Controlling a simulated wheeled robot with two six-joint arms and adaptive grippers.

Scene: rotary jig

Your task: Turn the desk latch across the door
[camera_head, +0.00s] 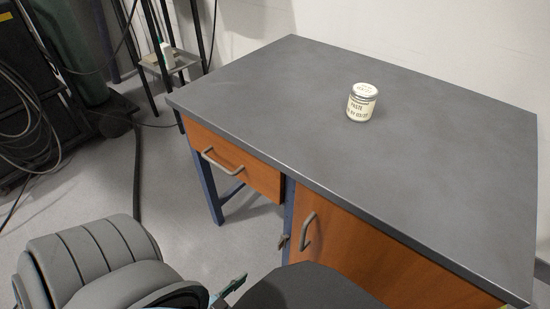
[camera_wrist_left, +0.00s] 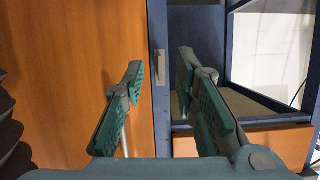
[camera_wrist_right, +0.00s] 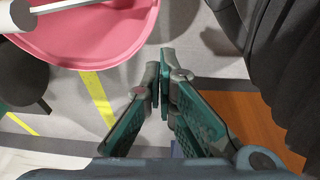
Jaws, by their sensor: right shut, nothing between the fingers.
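The desk latch (camera_head: 283,242) is a small grey piece on the blue frame post beside the wooden door (camera_head: 345,255). In the left wrist view the latch (camera_wrist_left: 160,68) lies lengthwise along the post, at the door's edge, not across the door. My left gripper (camera_wrist_left: 161,78) is open, with its fingertips on either side of the latch in that picture; I cannot tell whether they touch it. Only a teal finger of it (camera_head: 230,289) shows in the head view. My right gripper (camera_wrist_right: 162,80) is shut and empty, away from the latch.
The desk's grey top (camera_head: 240,85) carries a white jar (camera_head: 361,102). A drawer (camera_head: 230,162) with a handle is left of the door, and the door has its own handle (camera_head: 307,232). A pink round object (camera_wrist_right: 90,35) is below my right gripper.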

